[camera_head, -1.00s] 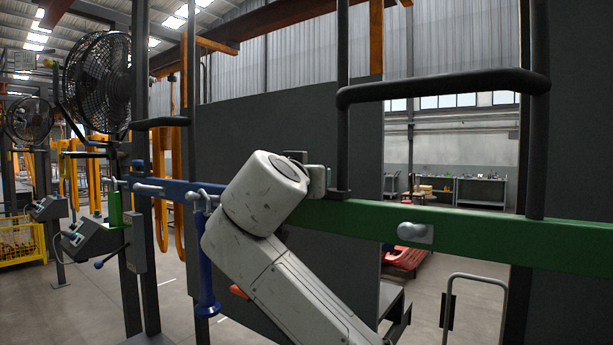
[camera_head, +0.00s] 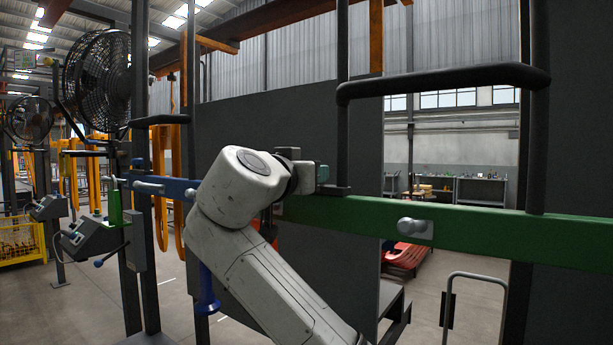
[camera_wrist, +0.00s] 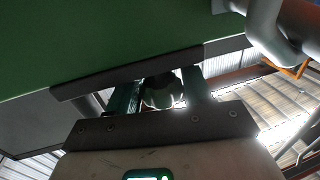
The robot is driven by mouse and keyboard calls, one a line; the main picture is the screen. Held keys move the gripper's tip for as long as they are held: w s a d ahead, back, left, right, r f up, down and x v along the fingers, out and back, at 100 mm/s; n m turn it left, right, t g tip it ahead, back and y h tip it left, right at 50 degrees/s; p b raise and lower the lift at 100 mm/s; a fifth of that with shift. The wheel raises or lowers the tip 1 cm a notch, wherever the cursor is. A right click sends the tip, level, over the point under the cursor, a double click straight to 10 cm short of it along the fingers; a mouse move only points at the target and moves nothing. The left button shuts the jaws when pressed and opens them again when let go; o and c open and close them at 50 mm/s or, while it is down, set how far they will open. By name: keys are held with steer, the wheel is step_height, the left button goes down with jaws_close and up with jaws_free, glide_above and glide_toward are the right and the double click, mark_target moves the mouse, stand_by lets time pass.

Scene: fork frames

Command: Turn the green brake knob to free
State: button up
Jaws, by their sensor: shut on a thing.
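In the wrist view my gripper (camera_wrist: 159,84) has its two fingers on either side of a rounded, dark grey-green knob (camera_wrist: 162,93), and is shut on it. The knob's far side is hidden, and I cannot read its turn position. A broad green beam (camera_wrist: 90,45) fills the upper left of that view, close to the fingers. In the head view the same green beam (camera_head: 480,235) runs to the right, and my wrist is at its left end.
A blue beam (camera_head: 175,188) continues left of my arm, with a blue hanging handle (camera_head: 207,292) partly behind the arm. A silver peg (camera_head: 415,229) sticks out of the green beam. Black rails (camera_head: 440,85) and a dark panel (camera_head: 260,120) surround the wrist. A fan stands at left.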

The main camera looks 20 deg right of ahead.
steer(key=m+g+h, duration=0.1)
steer(key=g, duration=0.1)
steer(key=m+g+h+p, duration=0.1)
steer(key=m+g+h, duration=0.1)
steer(key=shift+a+r+h, duration=0.1)
steer(key=shift+r+h, duration=0.05)
steer(key=shift+h, duration=0.15)
steer(key=shift+m+g+h+p, duration=1)
steer(key=shift+m+g, duration=0.8)
steer(key=shift+g, duration=0.5)
steer(key=shift+m+g, duration=0.3)
steer(key=shift+g, duration=0.2)
steer(key=o, duration=0.9)
steer(key=shift+o, duration=0.2)
steer(key=v, duration=1)
steer(key=shift+a+f, duration=0.2)
steer(key=shift+a, duration=0.2)
steer(key=shift+o, duration=0.2)
steer(key=shift+s, duration=0.1)
